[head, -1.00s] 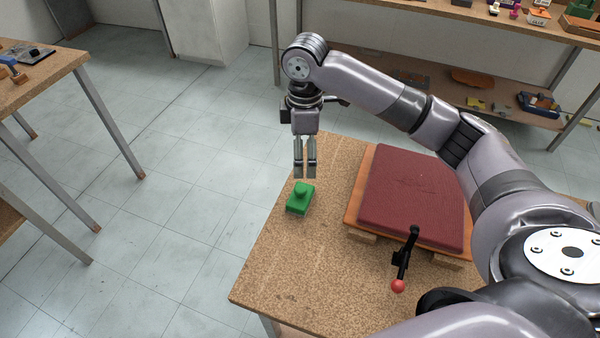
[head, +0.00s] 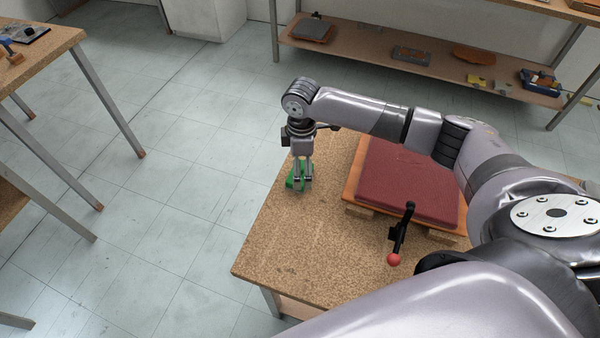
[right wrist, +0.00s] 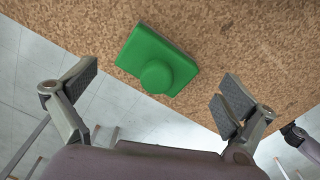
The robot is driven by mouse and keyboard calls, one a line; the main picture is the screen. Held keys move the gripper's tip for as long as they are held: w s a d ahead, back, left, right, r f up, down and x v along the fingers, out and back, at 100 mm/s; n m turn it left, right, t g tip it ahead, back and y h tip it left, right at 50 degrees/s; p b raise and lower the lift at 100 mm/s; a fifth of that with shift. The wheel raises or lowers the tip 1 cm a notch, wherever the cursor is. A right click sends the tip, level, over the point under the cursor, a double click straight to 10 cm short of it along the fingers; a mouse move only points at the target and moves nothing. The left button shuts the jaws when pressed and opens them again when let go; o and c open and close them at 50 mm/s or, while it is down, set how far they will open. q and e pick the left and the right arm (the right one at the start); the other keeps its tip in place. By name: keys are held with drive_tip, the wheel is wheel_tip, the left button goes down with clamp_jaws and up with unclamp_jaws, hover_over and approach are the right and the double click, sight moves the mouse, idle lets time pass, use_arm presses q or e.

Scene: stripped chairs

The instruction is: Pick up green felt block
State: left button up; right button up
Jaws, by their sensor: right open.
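The green felt block (head: 291,183), with a round knob on top, sits on the cork-like tabletop near its left edge. It shows whole in the right wrist view (right wrist: 150,55), knob towards the camera. My right gripper (head: 303,187) points down at the block and hides part of it in the head view. In the right wrist view its jaws (right wrist: 158,86) are open and empty, with the block ahead between and slightly beyond the fingertips. Whether the fingers touch the block cannot be told. My left gripper is not in view.
A dark red pad (head: 408,180) on a wooden board lies right of the block on the table (head: 290,255). The table's front left is clear. Shelves stand behind.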

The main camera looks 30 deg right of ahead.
wheel_tip(320, 180, down, 3)
drive_tip(key=shift+w+f, duration=0.1)
drive_tip(key=shift+f, duration=0.1)
drive_tip(key=c, duration=1.1)
